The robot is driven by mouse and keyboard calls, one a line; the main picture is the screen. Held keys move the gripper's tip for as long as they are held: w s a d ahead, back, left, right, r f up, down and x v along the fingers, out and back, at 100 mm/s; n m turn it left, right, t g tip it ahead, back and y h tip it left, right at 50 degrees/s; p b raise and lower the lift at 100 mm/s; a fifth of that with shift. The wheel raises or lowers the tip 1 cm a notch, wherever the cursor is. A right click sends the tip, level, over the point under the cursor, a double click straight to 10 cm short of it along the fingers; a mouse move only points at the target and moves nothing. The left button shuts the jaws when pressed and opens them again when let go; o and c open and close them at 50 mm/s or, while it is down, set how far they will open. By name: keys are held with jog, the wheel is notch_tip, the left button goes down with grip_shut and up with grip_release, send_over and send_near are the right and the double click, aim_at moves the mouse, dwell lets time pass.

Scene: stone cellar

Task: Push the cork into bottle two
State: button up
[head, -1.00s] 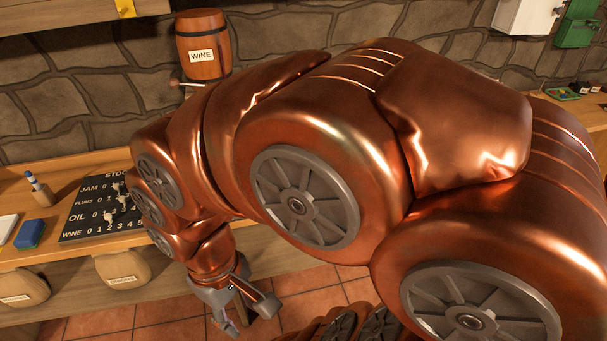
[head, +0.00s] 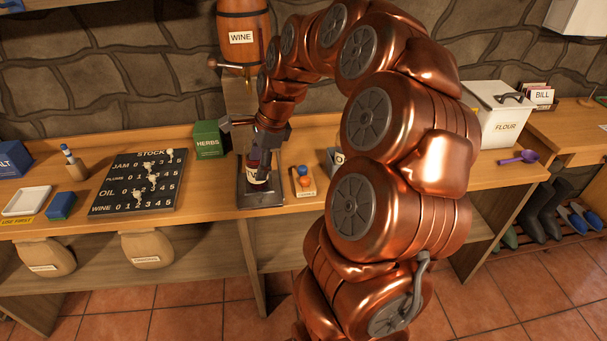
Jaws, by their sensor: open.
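A dark bottle with a pale label (head: 259,177) stands on a dark square tray (head: 262,199) on the wooden counter. My gripper (head: 265,148) is over the bottle's upper part, with its fingers apart. The gripper hides the bottle's neck and mouth, and I cannot tell whether it touches the bottle. I cannot make out a cork or a bottle number. A small wooden holder (head: 304,191) just right of the tray carries an orange piece and a blue piece.
A wine barrel (head: 242,38) with a tap is above and behind my gripper. A green herbs box (head: 208,140) and a stock board (head: 133,183) are to the left. A flour bin (head: 495,115) and purple scoop (head: 518,158) are to the right, past my arm.

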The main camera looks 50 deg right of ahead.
jog(key=w+d+f+m+t, duration=0.1)
jog(key=d+f+m, duration=0.3)
jog(key=d, duration=0.5)
jog(key=m+h, duration=0.1)
jog(key=m, duration=0.6)
send_near(303, 168)
jog(key=x, duration=0.2)
jog(key=shift+w+d+f, duration=0.2)
jog(key=shift+w+f, duration=0.35)
jog(key=shift+f, duration=0.35)
jog(key=x, duration=0.2)
jog(key=p+x, duration=0.1)
jog(key=x, duration=0.1)
jog(key=shift+s+a, duration=0.15)
jog(key=shift+a, duration=0.15)
jog(key=shift+f+t, duration=0.3)
jog(key=shift+f, duration=0.2)
jog(key=shift+c, duration=0.3)
jog(key=c, duration=0.8)
